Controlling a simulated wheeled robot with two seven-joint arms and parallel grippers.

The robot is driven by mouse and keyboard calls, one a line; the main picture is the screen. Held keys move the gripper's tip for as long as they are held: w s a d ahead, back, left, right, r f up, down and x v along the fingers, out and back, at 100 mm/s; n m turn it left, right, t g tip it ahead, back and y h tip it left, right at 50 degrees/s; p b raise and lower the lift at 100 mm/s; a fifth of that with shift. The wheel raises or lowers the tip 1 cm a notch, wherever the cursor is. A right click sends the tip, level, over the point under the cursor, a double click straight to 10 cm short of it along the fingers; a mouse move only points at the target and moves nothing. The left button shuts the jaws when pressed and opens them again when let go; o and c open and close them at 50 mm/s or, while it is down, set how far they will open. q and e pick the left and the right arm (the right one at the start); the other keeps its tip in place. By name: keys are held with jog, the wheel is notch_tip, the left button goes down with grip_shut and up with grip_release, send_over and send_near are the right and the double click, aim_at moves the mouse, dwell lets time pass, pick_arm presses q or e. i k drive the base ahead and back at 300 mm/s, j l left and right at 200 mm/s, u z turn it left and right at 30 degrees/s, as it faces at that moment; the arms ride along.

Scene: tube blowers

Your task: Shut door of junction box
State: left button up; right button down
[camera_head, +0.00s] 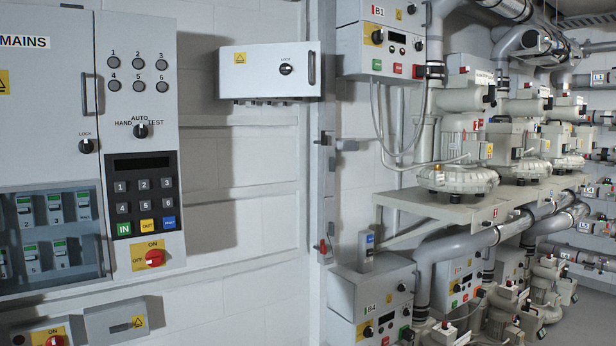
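A white wall box (262,86), likely the junction box, hangs on the white wall at the upper middle. Its front door carries a yellow warning label (240,58) at the left, a black lock knob (286,69) and a dark upright handle (311,68) near the right edge. The door covers the front and the inside is hidden. I cannot tell whether a small gap stays at its edge. Several cable glands (265,102) show under the box. Neither gripper is in view.
A grey MAINS panel (105,105) with keypad and switches stands at the left. A vertical post (323,170) runs just right of the box. Unit B1 (381,45), blowers (458,179) and pipes fill the right. The wall below the box has horizontal rails.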

aim_at(248, 71)
jog(key=i+u, duration=0.1)
jog(key=i, duration=0.4)
jog(key=i+l+u, duration=0.1)
jog(key=i, duration=0.4)
jog(key=i+l+u, duration=0.1)
jog(key=i, duration=0.45)
jog(key=i+l, duration=0.2)
jog(key=i, duration=0.3)
jog(key=j+u, duration=0.05)
